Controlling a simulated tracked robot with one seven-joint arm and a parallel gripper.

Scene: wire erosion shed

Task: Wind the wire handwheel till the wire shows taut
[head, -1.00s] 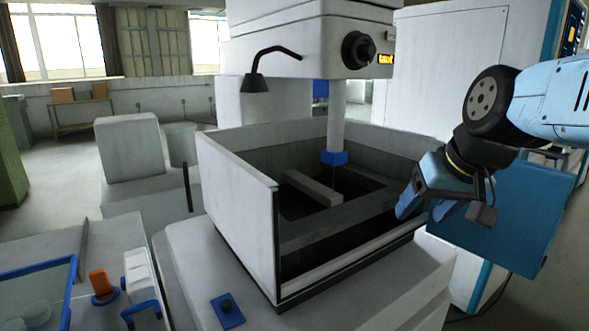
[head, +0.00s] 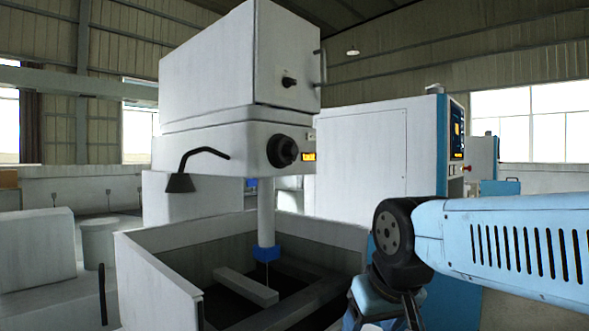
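The black handwheel (head: 283,151) sits on the front of the white machine head. A small lit amber display (head: 308,156) is just right of it; its text is too small to read. Below hangs a white column (head: 266,215) with a blue block (head: 266,254) at its lower end, and a thin wire runs down from it. My gripper (head: 380,322) is low at the bottom edge, right of the tank and well below the handwheel. It is partly cut off, so its fingertips and opening are hidden. It touches nothing that I can see.
The open white-walled tank (head: 160,283) stands under the head, with a grey bar (head: 246,287) inside. A black lamp (head: 180,183) on a bent arm juts out left of the handwheel. A white cabinet (head: 375,160) with a blue-edged control panel stands behind right.

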